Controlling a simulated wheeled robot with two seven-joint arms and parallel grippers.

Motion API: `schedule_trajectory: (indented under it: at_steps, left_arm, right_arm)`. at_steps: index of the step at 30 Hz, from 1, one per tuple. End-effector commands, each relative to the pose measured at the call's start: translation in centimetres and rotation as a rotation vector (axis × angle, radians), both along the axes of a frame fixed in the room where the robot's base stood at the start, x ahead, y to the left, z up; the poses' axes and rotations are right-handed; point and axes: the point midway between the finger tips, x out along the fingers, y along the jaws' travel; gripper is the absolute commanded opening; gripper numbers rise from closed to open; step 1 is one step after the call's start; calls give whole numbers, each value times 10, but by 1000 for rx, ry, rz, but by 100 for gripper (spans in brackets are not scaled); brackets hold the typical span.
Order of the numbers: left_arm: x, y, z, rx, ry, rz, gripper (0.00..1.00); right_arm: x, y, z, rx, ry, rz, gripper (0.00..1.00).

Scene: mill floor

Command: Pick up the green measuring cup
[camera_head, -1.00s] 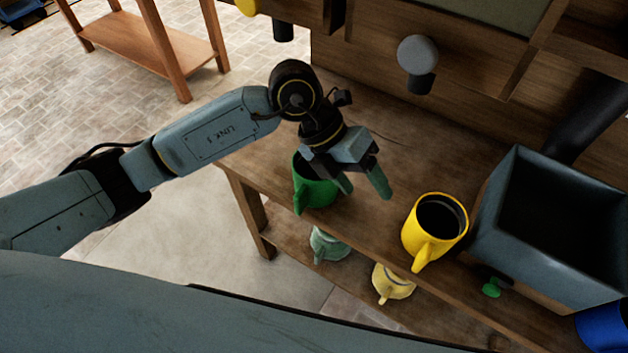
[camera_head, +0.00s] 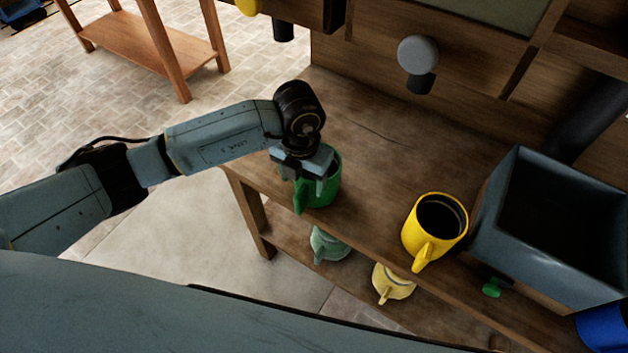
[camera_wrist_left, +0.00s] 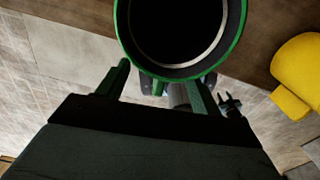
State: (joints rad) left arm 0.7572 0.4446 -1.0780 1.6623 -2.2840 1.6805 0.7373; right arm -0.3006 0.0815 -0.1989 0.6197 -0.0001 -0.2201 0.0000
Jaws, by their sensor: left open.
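The green measuring cup (camera_head: 322,190) stands on the wooden bench near its left front corner, with its handle towards the front edge. In the left wrist view its round rim (camera_wrist_left: 232,42) and dark inside fill the top middle. My left gripper (camera_head: 310,185) is over the near side of the cup and hides part of it. In the left wrist view my left gripper (camera_wrist_left: 163,92) is open, its two green fingers on either side of the handle below the rim. I cannot tell whether they touch the cup. My right gripper is not in view.
A yellow cup (camera_head: 425,238) stands to the right, also in the left wrist view (camera_wrist_left: 298,70). A grey open bin (camera_head: 500,235) is further right. A pale green cup (camera_head: 328,246) and a pale yellow cup (camera_head: 390,286) are on the lower shelf. The bench behind is clear.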

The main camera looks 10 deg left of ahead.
Motion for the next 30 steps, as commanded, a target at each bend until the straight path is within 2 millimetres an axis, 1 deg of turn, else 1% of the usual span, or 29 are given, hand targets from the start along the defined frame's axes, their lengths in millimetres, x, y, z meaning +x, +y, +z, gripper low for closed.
schedule_trajectory:
  at_steps: [5,9,12,18,30]
  left_arm:
    - [-7,-3,-27,0,6,-1,66]
    - [-6,-3,-44,0,3,1,66]
    - [-6,-3,-48,0,2,-1,66]
    - [-5,-3,-48,-1,1,-2,66]
    - [-5,-3,-48,-1,1,-1,13]
  right_arm:
    - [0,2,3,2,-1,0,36]
    - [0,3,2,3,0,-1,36]
    - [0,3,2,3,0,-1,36]
    - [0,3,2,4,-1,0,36]
    - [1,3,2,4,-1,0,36]
